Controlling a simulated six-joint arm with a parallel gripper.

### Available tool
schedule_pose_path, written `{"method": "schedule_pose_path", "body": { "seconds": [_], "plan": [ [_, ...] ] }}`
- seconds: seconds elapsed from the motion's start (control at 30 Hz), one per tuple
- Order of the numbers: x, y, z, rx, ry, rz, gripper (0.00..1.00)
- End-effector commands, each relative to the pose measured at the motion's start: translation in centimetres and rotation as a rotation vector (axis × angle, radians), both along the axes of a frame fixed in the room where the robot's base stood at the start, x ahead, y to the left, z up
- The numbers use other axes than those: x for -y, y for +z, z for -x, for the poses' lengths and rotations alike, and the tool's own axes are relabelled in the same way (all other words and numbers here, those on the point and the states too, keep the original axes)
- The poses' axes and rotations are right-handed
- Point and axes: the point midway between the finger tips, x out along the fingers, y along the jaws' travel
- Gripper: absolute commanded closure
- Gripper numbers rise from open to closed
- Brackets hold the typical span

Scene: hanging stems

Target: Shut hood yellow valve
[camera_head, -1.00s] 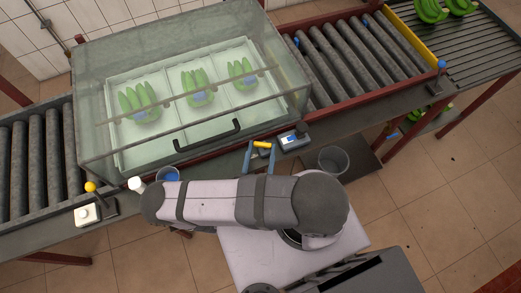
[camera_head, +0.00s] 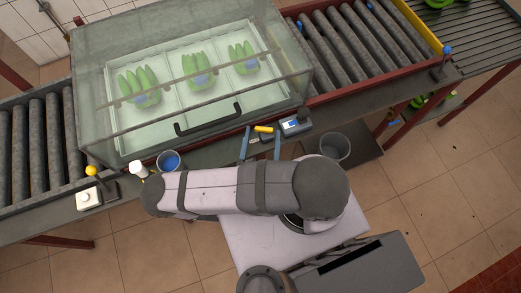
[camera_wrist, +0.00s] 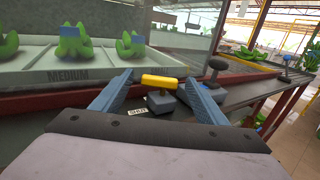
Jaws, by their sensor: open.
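The yellow valve handle (camera_head: 263,128) sits on a small grey base at the front edge below the glass hood (camera_head: 190,75). In the wrist view, the yellow handle (camera_wrist: 160,81) lies crosswise, with a small "SHUT" label (camera_wrist: 138,112) at the left of its base. My gripper (camera_head: 262,132) is open, one blue finger on each side of the handle in the picture. In the wrist view, my gripper (camera_wrist: 158,82) frames the handle between its fingertips; no contact shows, and I cannot tell the exact depth gap.
A grey box with a blue screen (camera_head: 295,125) stands right of the valve; a dark knob (camera_wrist: 217,64) rises there. A grey bin (camera_head: 335,147) is farther right. A blue-filled cup (camera_head: 170,161) and a white bottle (camera_head: 138,169) stand left. The hood's black handle (camera_head: 208,119) is close behind.

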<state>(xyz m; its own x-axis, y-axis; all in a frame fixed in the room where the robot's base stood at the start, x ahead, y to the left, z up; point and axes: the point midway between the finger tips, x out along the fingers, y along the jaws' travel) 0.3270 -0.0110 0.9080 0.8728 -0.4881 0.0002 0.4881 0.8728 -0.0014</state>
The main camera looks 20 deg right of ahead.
Motion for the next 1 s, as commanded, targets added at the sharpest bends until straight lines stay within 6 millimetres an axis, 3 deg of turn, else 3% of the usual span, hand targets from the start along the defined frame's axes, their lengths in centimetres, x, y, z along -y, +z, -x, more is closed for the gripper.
{"method": "schedule_pose_path", "body": {
  "seconds": [0.7, 1.0],
  "plan": [
    [-2.8, -0.2, 4.9, 0.001, 0.005, 0.0, 0.33],
    [-3.2, 0.0, 5.9, 0.0, 0.001, -0.001, 0.33]
  ]
}}
